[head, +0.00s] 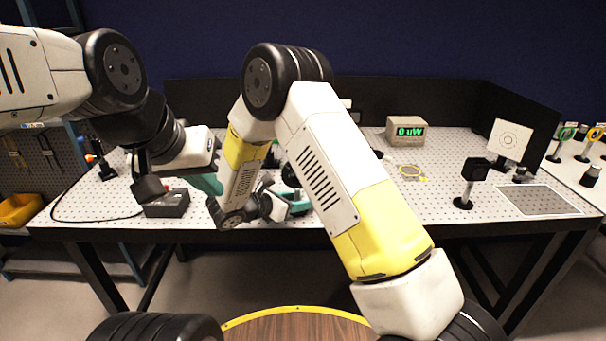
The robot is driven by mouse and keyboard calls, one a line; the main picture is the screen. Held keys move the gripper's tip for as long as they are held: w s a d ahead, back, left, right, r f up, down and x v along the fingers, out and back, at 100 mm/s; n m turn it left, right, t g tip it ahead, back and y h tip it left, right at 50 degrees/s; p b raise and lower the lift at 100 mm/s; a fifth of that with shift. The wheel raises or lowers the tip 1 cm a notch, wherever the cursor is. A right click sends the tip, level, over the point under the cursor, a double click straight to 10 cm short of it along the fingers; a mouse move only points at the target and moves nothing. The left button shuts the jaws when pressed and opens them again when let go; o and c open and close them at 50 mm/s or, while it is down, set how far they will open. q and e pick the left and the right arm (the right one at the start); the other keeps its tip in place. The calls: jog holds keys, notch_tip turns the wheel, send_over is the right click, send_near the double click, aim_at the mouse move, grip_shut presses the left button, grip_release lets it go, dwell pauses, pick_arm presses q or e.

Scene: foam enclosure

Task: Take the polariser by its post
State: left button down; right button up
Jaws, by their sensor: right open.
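I cannot tell for certain which thing is the polariser. Two ring mounts on posts, one green (566,134) and one yellow (595,134), stand on a side table at the far right; either may be it, or it may be hidden behind my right arm. My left gripper (212,152) hangs at the left over the breadboard, and its jaw opening does not show clearly. My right gripper (275,205) is open, low near the breadboard's front edge, partly covered by my own forearm. Both grippers are far from the ring mounts.
The perforated breadboard (440,205) holds a black head on a post (475,170), a white target card (509,139), a meter reading 0 uW (407,130) and a dark box (167,204). Teal pieces (208,184) lie near my grippers. Black panels (450,103) close the back.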

grip_shut()
dwell(1.4)
